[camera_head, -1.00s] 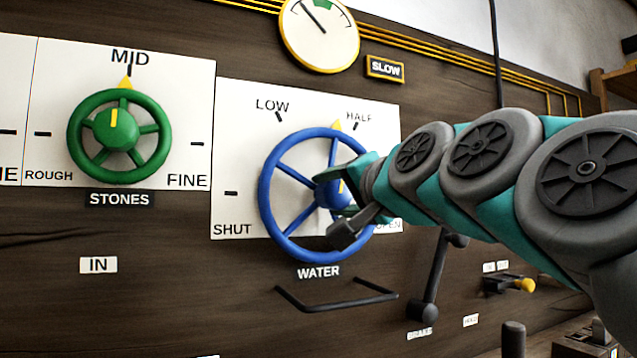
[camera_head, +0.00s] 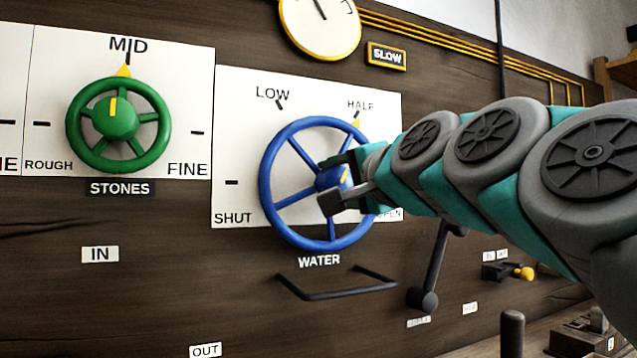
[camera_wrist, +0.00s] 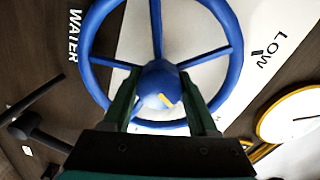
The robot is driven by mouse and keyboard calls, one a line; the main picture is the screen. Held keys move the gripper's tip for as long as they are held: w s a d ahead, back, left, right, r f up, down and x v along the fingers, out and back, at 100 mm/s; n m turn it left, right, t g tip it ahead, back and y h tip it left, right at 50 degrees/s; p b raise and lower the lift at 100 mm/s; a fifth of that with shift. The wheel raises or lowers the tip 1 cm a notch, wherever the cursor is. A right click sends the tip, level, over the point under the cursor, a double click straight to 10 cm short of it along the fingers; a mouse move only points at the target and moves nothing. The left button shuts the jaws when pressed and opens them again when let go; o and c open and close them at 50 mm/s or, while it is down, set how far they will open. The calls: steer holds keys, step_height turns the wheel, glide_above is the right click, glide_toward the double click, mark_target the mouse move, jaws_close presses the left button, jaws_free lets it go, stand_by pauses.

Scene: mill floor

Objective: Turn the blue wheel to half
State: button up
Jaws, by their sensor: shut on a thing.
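The blue wheel (camera_head: 277,147), labelled WATER, is mounted on a white plate with marks for SHUT, LOW, HALF and OPEN. Its yellow rim pointer (camera_head: 356,124) stands at the HALF mark (camera_head: 357,114), just under it. My gripper (camera_head: 328,183) is at the wheel's centre, with its fingers on either side of the blue hub. In the wrist view the fingers (camera_wrist: 160,98) are shut on the hub, which carries a yellow stripe. The wheel (camera_wrist: 238,60) fills the upper middle there. My arm hides the wheel's right side and part of the OPEN label.
A green STONES wheel (camera_head: 74,140) is at the left, its pointer at MID. A black bar handle (camera_head: 335,293) sits below the blue wheel. A dark brake lever (camera_head: 430,268) and a yellow-tipped lever (camera_head: 525,272) are at the lower right. A gauge (camera_head: 320,30) is above.

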mark_target(341, 182)
steer(key=o, duration=1.4)
steer(key=shift+c, duration=0.2)
steer(key=shift+b+v, duration=0.45)
steer(key=shift+v, duration=3.45)
